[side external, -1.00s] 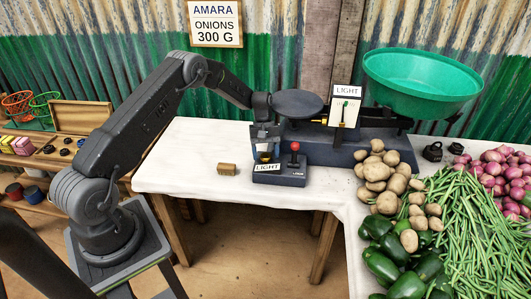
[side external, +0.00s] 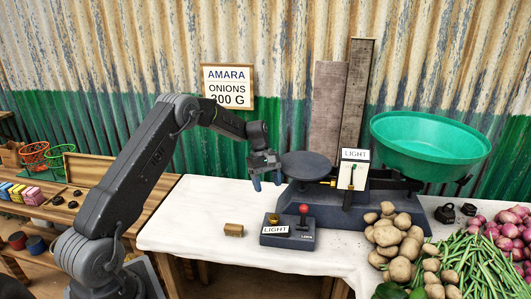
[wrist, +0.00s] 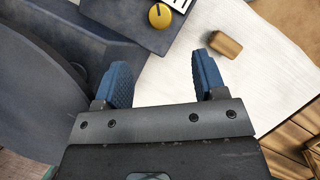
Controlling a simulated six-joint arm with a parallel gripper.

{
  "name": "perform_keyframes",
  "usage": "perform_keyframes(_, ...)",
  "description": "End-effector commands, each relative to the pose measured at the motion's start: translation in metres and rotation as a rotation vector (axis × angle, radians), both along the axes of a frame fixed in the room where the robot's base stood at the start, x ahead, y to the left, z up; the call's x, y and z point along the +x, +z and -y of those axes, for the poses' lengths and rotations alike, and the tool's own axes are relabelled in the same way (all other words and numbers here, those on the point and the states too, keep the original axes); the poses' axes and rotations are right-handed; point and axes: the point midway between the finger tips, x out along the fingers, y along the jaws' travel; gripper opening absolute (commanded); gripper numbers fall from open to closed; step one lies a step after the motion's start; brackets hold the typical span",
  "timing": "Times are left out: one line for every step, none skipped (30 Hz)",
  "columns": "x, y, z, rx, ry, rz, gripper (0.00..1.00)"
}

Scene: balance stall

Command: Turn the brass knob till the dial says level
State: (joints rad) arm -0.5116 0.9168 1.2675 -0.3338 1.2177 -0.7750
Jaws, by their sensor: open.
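The brass knob (side external: 273,218) sits on top of a dark control box (side external: 290,240), left of a red-topped lever (side external: 304,209). The knob also shows at the top of the wrist view (wrist: 160,16), with a dark line on its face. The plate on the box (side external: 275,230) reads LIGHT. The scale's dial (side external: 352,177) has a sign above it (side external: 355,155) that also reads LIGHT. My gripper (side external: 266,181) is open and empty, above and behind the knob, apart from it. Its blue fingers (wrist: 160,78) show well spread in the wrist view.
The scale's dark round plate (side external: 308,165) is close to the right of my gripper. A green pan (side external: 430,145) tops its other end. A small wooden block (side external: 234,230) lies left of the box. Potatoes (side external: 398,240) crowd the right. The white tabletop at left is clear.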

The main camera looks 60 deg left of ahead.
Motion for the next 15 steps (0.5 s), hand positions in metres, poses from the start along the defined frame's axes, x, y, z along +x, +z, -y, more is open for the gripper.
perform_keyframes(0.001,0.010,-0.005,0.003,0.001,0.003,0.65)
perform_keyframes(0.001,0.015,-0.007,0.003,0.001,0.003,0.65)
perform_keyframes(0.002,0.022,-0.010,0.002,0.000,0.003,0.65)
perform_keyframes(0.002,0.027,-0.012,0.003,0.000,0.004,0.65)
perform_keyframes(0.001,0.033,-0.008,0.007,-0.012,0.008,0.65)
perform_keyframes(0.000,0.040,-0.002,0.016,-0.033,0.020,0.65)
perform_keyframes(-0.001,0.044,0.001,0.022,-0.045,0.027,0.65)
perform_keyframes(-0.002,0.049,0.004,0.029,-0.060,0.035,0.65)
perform_keyframes(-0.003,0.055,0.008,0.037,-0.079,0.045,0.65)
perform_keyframes(-0.004,0.060,0.011,0.044,-0.092,0.053,0.65)
perform_keyframes(-0.006,0.065,0.014,0.050,-0.106,0.060,0.65)
perform_keyframes(-0.007,0.071,0.018,0.058,-0.124,0.072,0.65)
perform_keyframes(-0.008,0.075,0.022,0.066,-0.137,0.080,0.65)
perform_keyframes(-0.010,0.080,0.025,0.071,-0.151,0.087,0.65)
perform_keyframes(-0.012,0.086,0.029,0.079,-0.170,0.097,0.65)
